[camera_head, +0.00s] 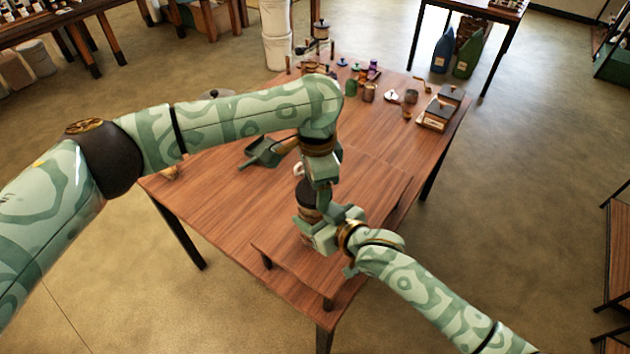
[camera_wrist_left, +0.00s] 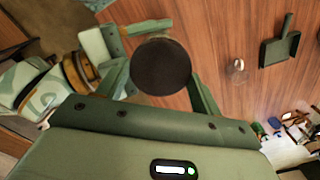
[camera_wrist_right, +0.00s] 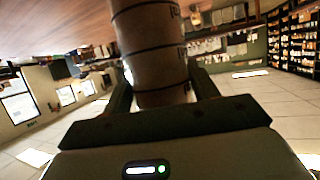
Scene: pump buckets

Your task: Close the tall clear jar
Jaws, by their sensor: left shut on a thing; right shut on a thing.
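The tall jar (camera_wrist_right: 152,45) stands between the fingers of my right gripper (camera_wrist_right: 162,92) in the right wrist view; it looks brownish with dark bands. My right gripper (camera_head: 325,232) is shut on it, low over the front of the table. A round dark lid (camera_wrist_left: 161,66) shows top-on in the left wrist view, between the fingers of my left gripper (camera_wrist_left: 163,88). My left gripper (camera_head: 316,186) is shut on the lid, directly above my right one in the head view. The arms hide most of the jar there, and I cannot tell whether the lid touches its rim.
A low wooden riser (camera_head: 290,262) carries the jar on the wooden table (camera_head: 215,200). A green dustpan (camera_head: 262,153) lies to the left. A small clear glass (camera_wrist_left: 237,66) is nearby. Several small jars, tins and boxes (camera_head: 436,112) stand at the far end. The table's left front is clear.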

